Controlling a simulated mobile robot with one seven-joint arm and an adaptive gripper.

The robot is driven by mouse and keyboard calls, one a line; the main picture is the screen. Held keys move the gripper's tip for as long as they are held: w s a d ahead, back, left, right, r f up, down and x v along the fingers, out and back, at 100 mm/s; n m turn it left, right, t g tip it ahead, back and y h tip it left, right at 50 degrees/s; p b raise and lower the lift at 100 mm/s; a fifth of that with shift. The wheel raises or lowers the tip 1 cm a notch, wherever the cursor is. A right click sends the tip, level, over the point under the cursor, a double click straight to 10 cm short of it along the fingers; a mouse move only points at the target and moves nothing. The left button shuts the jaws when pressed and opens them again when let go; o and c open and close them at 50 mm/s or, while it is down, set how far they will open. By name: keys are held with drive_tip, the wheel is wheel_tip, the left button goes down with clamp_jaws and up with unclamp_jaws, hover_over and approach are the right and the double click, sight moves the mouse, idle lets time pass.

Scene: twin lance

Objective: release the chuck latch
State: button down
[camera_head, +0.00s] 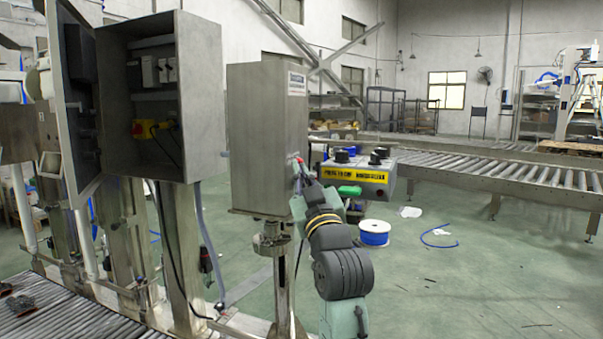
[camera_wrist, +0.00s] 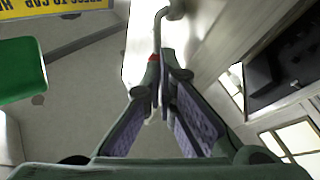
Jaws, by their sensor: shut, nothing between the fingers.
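A slim metal lever with a red band, which looks like the chuck latch (camera_wrist: 157,32), shows at the top middle of the wrist view. Its far end is bent. In the head view a small red spot (camera_head: 300,161) shows against the side of the tall steel box (camera_head: 262,135). My gripper (camera_head: 301,178) is at that side of the box, small and partly merged with its surroundings. In the wrist view my gripper (camera_wrist: 160,82) has its fingertips together, right at the red part of the lever. Nothing is held between them, and I cannot tell whether they touch the lever.
A control box (camera_head: 360,177) with black knobs and a yellow label stands just right of my gripper, with a green piece (camera_head: 350,190) at its front. An open electrical cabinet (camera_head: 160,95) is at the left. Open floor extends to the right.

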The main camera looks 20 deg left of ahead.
drive_tip(key=shift+r+p, duration=0.25)
drive_tip(key=shift+p, duration=0.15)
drive_tip(key=w+r+m+h+p, duration=0.1)
drive_tip(key=w+p, duration=0.1)
drive_tip(key=p, duration=0.1)
drive_tip(key=w+r+m+g+h+p, duration=0.1)
drive_tip(key=w+r+p, duration=0.1)
drive_tip(key=p, duration=0.2)
drive_tip(key=shift+m, duration=0.3)
drive_tip(key=shift+d+p, duration=0.1)
drive_tip(key=shift+p, duration=0.2)
